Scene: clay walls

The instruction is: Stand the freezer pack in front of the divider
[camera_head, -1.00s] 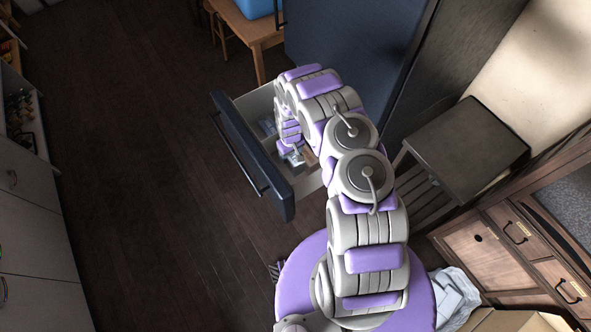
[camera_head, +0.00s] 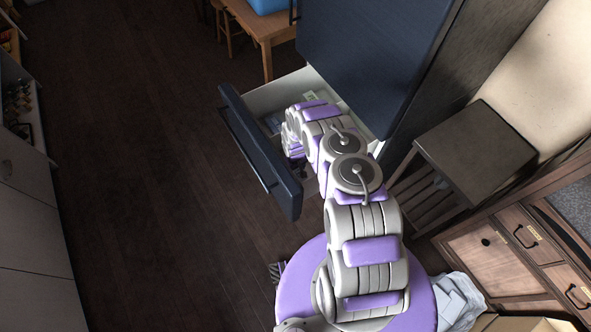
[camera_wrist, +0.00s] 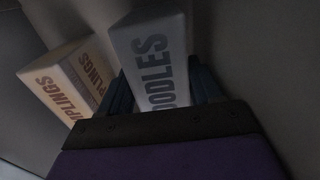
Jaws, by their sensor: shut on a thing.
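A grey-white box-shaped pack printed "NOODLES" (camera_wrist: 152,48) is between the two dark fingers of my gripper (camera_wrist: 163,88) in the wrist view, and the gripper is shut on it. I take this to be the freezer pack. In the head view my gripper is down inside the open freezer drawer (camera_head: 262,155), mostly hidden by my arm, and the pack cannot be made out there. A cream and tan box printed "DUMPLINGS" (camera_wrist: 68,82) lies tilted just left of the held pack. I cannot make out the divider for certain in either view.
The drawer's pale back and side wall (camera_head: 280,92) shows around my arm. The dark blue freezer body (camera_head: 375,55) rises behind it. A dark wooden side table (camera_head: 480,150) stands to the right. The wooden floor (camera_head: 140,190) at left is clear.

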